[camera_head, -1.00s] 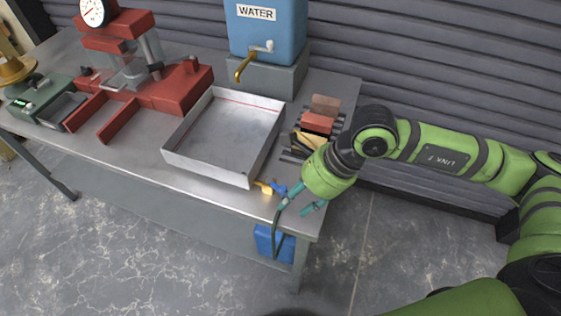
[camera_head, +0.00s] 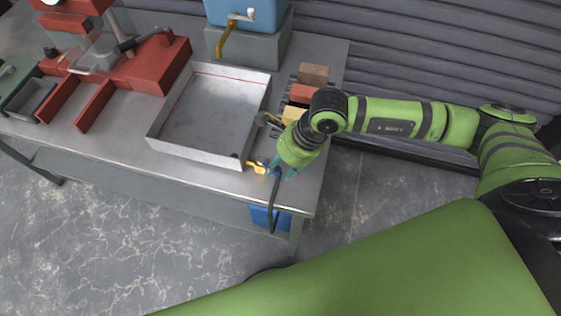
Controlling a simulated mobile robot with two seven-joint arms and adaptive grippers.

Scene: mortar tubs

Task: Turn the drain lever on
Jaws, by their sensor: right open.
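A shallow grey metal tray (camera_head: 205,155) sits on the bench. A small yellow drain fitting (camera_head: 257,168) sticks out at the tray's front right corner. A bit of blue, likely the drain lever, shows beside it, mostly hidden by my right gripper. My right gripper (camera_head: 280,175) is at the fitting, its teal fingers open and pointing down around or beside the blue part. I cannot tell whether they touch it. My left gripper is not in view.
A blue water tank (camera_head: 262,14) with a brass tap stands on a grey block behind the tray. A red press (camera_head: 160,62) stands to the left. Several bricks (camera_head: 312,75) lie on a rack right of the tray. A blue container (camera_head: 262,216) is below the bench.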

